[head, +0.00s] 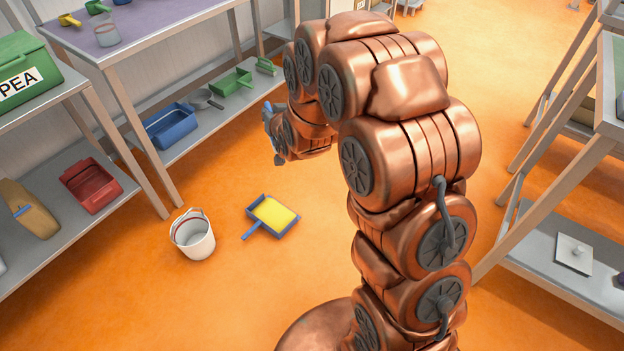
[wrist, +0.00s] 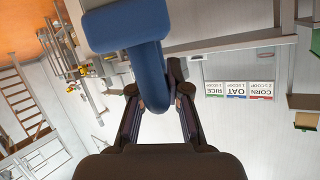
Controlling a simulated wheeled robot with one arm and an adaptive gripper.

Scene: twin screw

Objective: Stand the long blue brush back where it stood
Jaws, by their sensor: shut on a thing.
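The blue brush (wrist: 150,70) is in my gripper (wrist: 158,95) in the wrist view. Its thick blue handle passes between the two fingers, and a wider blue block (wrist: 128,25) sits at the top of the picture. The fingers are shut on the handle. I cannot tell the brush's full length.
A white bucket (head: 193,236) and a blue dustpan (head: 257,231) with yellow contents stand on the orange floor. The left shelf holds a blue tray (head: 169,127), a green scoop (head: 231,82) and a red tray (head: 92,187). Shelving stands at right; floor between is open.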

